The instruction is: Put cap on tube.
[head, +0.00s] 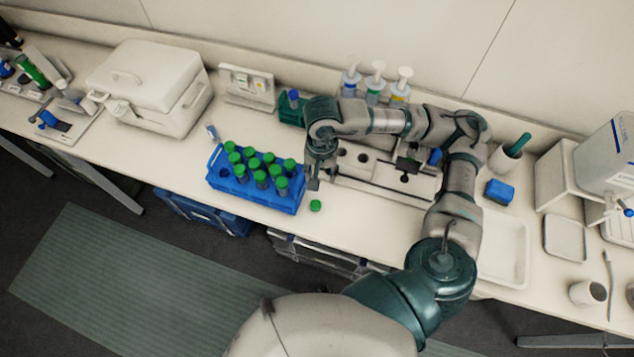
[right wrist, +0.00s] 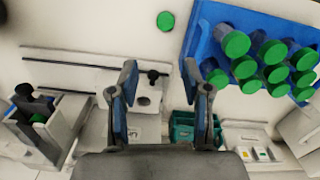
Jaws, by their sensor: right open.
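A loose green cap (head: 316,206) lies on the bench near its front edge, just right of the blue rack (head: 240,191). The rack holds several upright tubes with green caps; whether one of them is bare I cannot tell. My right gripper (head: 313,182) points down just above and behind the loose cap, beside the rack's right end. In the right wrist view, my right gripper (right wrist: 162,82) has its two fingers apart with nothing between them. The loose cap (right wrist: 165,21) shows beyond the fingertips, and the rack (right wrist: 204,22) is to its right. My left gripper is not in view.
A teal rack (head: 290,111) with a blue-topped tube stands behind my right arm. A white box (head: 150,82) stands at the back left. Pump bottles (head: 376,84) line the wall. A white tray (head: 503,246) lies to the right. The bench around the loose cap is clear.

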